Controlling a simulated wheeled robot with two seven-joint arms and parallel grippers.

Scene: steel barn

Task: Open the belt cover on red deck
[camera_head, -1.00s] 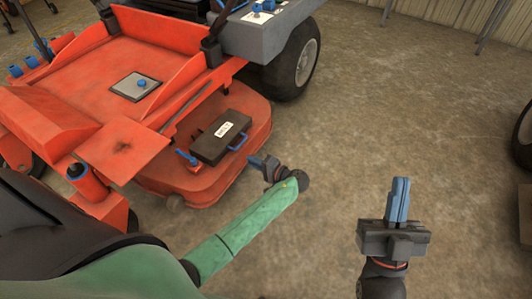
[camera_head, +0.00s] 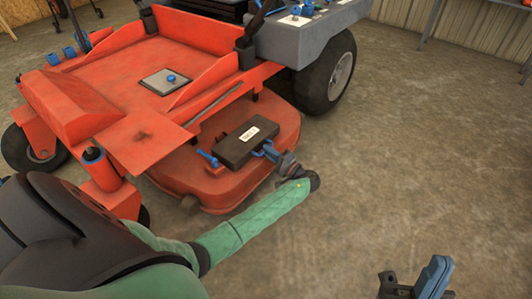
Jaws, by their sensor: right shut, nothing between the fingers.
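The belt cover (camera_head: 236,148) is a black box with a white label, lying flat on the red mower deck (camera_head: 222,186). It looks closed. A blue latch or knob (camera_head: 208,158) stands on the deck at its left end. My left gripper (camera_head: 266,151) is at the cover's right front edge, where its blue fingers overlap the blue handle; the handle is mostly hidden. I cannot tell whether the fingers are closed around it. My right gripper (camera_head: 436,276) is shut and empty, low at the right over bare floor, away from the mower.
The red mower body (camera_head: 130,65) rises behind the deck, with a grey square plate and blue knob (camera_head: 171,78). A large black rear wheel (camera_head: 330,75) stands behind on the right. The concrete floor (camera_head: 430,150) to the right is clear.

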